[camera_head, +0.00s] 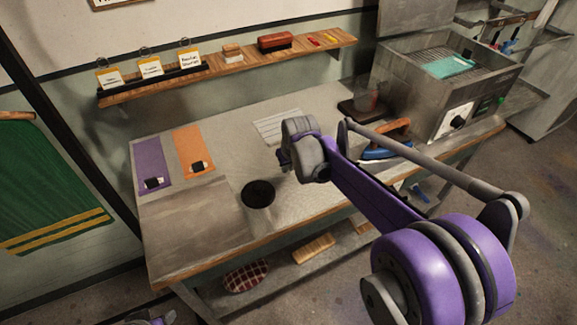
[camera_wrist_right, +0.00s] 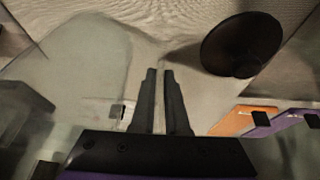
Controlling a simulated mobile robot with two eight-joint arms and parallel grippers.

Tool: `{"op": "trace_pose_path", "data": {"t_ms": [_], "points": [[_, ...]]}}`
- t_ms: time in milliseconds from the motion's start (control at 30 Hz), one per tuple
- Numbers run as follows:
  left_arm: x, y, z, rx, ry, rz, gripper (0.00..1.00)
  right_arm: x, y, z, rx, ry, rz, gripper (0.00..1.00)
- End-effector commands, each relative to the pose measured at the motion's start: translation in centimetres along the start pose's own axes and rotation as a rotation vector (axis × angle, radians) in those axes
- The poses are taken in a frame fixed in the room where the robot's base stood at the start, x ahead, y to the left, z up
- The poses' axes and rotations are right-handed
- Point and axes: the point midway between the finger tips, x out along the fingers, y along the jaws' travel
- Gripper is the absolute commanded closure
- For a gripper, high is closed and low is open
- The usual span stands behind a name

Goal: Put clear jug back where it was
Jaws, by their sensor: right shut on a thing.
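My right gripper (camera_head: 284,160) hangs over the middle of the worktable in the head view. In the right wrist view its two dark fingers (camera_wrist_right: 161,100) are close together. Large see-through surfaces around them look like the clear jug (camera_wrist_right: 75,65), held in the fingers. Its outline is too faint to tell its tilt or whether its base touches the table. A see-through vessel (camera_head: 369,93) stands on a dark board at the table's back right in the head view. My left gripper is not seen; only a bit of purple arm shows at the bottom left.
A black round thing (camera_head: 258,193) lies on the table (camera_head: 190,225), also in the wrist view (camera_wrist_right: 240,44). Purple (camera_head: 151,164) and orange (camera_head: 190,151) mats lie left. A white sheet (camera_head: 278,126), a blue iron (camera_head: 385,148) and a metal bath (camera_head: 440,95) are farther right.

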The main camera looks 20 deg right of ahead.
Motion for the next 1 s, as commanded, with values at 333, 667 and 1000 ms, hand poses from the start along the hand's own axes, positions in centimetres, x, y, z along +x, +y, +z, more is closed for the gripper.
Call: {"op": "trace_pose_path", "data": {"t_ms": [333, 667, 1000], "points": [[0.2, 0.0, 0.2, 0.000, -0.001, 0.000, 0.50, 0.2, 0.0, 0.1, 0.000, 0.000, 0.000, 0.58], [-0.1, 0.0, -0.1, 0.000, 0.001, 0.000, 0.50, -0.3, 0.0, -0.1, 0.000, 0.001, 0.000, 0.58], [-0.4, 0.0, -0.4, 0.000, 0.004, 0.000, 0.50, -6.6, 0.0, 0.0, 0.000, 0.001, 0.000, 0.58]]}}
